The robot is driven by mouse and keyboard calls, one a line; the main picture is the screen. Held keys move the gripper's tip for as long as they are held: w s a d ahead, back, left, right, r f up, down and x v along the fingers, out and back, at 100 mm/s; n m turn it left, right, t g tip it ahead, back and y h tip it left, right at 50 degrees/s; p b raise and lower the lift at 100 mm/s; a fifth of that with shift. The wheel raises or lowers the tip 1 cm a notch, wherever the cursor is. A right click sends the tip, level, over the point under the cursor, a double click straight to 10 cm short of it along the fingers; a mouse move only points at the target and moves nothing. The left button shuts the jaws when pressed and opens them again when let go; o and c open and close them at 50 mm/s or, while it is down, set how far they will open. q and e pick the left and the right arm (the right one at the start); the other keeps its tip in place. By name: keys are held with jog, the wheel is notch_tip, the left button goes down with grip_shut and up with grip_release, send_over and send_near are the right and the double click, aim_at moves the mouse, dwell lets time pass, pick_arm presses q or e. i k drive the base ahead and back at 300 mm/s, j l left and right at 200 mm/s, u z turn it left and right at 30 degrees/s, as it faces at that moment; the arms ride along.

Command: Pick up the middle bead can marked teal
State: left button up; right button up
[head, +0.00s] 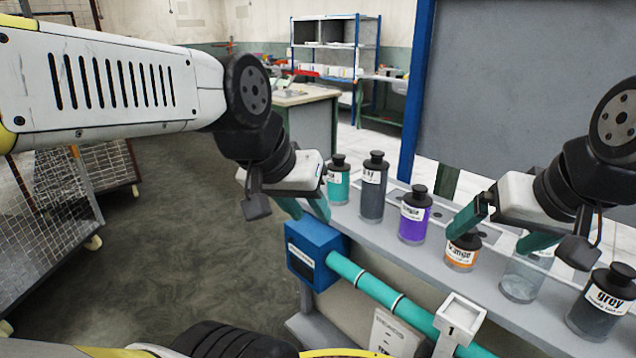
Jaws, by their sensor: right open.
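A small can with a teal body, black cap and white label (339,186) stands at the far left end of the row on the grey shelf (440,262). It is the only teal can I see; its label is too small to read. My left gripper (304,209) points down just left of the teal can, its two teal fingers apart with nothing visible between them. My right gripper (492,238) is open, its fingers above the orange can (461,256) and the clear can (520,283). The left finger overlaps the orange can's cap in view.
A taller grey can (373,196) stands right beside the teal one, then a purple can (413,226). Another grey can (597,309) is at the right. A blue box (315,252) with a teal pipe (385,292) sits below my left gripper. Open floor lies left.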

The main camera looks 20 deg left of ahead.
aim_at(339, 176)
jog(key=u, duration=0.45)
jog(key=i+j+u, duration=0.1)
jog(key=i, duration=0.3)
jog(key=i+j+u, duration=0.1)
jog(key=i, duration=0.3)
jog(key=j, duration=0.1)
